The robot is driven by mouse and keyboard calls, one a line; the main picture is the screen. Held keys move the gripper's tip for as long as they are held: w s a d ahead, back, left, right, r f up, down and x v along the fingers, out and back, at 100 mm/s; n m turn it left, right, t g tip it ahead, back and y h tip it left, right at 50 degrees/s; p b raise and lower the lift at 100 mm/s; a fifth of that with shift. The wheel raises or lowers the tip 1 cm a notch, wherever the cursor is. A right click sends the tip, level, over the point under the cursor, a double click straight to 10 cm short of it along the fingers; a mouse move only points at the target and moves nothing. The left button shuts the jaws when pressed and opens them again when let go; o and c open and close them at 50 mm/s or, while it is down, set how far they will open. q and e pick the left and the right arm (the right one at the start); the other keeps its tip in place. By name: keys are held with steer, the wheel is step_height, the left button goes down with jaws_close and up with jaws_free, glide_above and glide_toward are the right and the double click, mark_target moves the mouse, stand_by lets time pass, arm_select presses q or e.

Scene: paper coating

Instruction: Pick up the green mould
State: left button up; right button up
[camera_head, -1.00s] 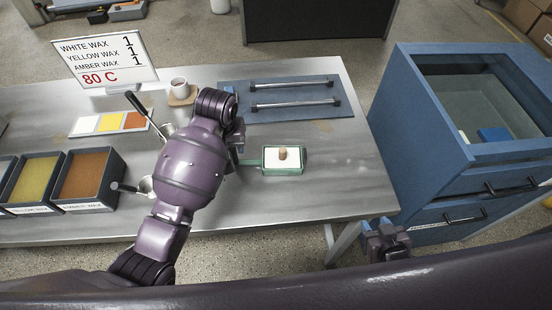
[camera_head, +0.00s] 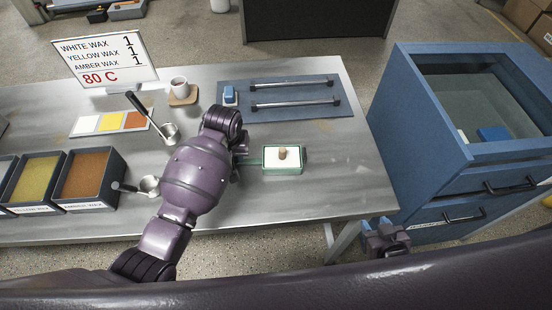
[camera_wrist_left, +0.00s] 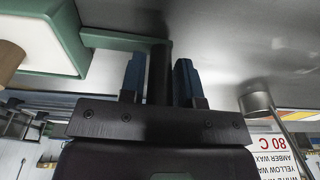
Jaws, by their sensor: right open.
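The green mould (camera_head: 283,172) is on the metal table, right of my left arm. It holds a white fill with a tan knob standing in it, and its green handle points left. My left gripper (camera_head: 240,159) is at the handle end, largely hidden by my own arm. In the left wrist view the mould (camera_wrist_left: 72,62) is at upper left, and a dark upright part at the handle's end lies between the two blue fingers of my left gripper (camera_wrist_left: 160,78). I cannot tell whether they press on it. My right gripper (camera_head: 387,240) is open and empty beyond the table's front edge.
Two ladles (camera_head: 148,186) lie left of my arm, near the wax trays (camera_head: 88,178). A blue board (camera_head: 270,92) with two bars and a small blue block (camera_head: 230,95) lies behind. A cup (camera_head: 179,86) stands on a coaster. A blue cabinet (camera_head: 410,110) stands right. The table's right end is clear.

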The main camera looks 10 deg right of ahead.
arm_select(q)
jaws_close()
step_height(320, 180, up, 20)
stand_by(0.9)
steer(key=shift+f, duration=0.1)
stand_by(0.3)
